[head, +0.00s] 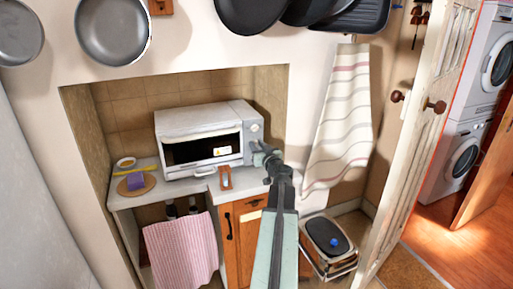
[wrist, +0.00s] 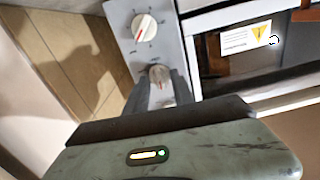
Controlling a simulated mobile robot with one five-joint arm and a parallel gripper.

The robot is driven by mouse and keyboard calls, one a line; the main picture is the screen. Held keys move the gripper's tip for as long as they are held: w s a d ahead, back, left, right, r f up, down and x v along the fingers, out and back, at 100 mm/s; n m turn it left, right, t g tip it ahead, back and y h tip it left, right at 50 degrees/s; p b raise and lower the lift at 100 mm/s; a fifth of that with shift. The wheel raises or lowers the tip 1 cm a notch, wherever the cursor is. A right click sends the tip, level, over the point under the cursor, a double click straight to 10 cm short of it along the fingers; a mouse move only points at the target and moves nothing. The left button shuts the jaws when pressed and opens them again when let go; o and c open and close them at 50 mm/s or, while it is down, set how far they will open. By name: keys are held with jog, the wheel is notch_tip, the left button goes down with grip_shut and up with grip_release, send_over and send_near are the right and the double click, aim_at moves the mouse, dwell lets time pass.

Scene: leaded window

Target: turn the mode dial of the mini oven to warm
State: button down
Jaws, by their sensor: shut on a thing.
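The mini oven (head: 198,122) is a white box on the counter, with a dark door window and a control panel at its right end in the head view. The wrist view shows its panel (wrist: 161,45) with two pale round dials. My gripper (wrist: 160,92) is shut on the dial (wrist: 159,74) nearer to it, one finger on each side. Its red mark is partly visible, and the fingers hide part of its rim. The other dial (wrist: 144,27) is free, with a red pointer slanting down-left in the picture. The dial labels are too small to read.
A round board (head: 149,186) with a purple item lies left of the oven. A pink striped towel (head: 181,250) hangs below the counter, and a striped cloth (head: 343,120) hangs to the right. A lidded bin (head: 327,236) stands on the floor. Pans hang above.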

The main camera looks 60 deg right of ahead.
jog(key=m, duration=0.5)
jog(key=shift+w+d+m, duration=0.1)
jog(key=shift+m, duration=0.2)
jog(key=m, duration=0.5)
jog(key=shift+m, duration=0.3)
jog(key=c, duration=1.1)
grip_release()
jog(key=v, duration=0.7)
jog(key=shift+s, duration=0.3)
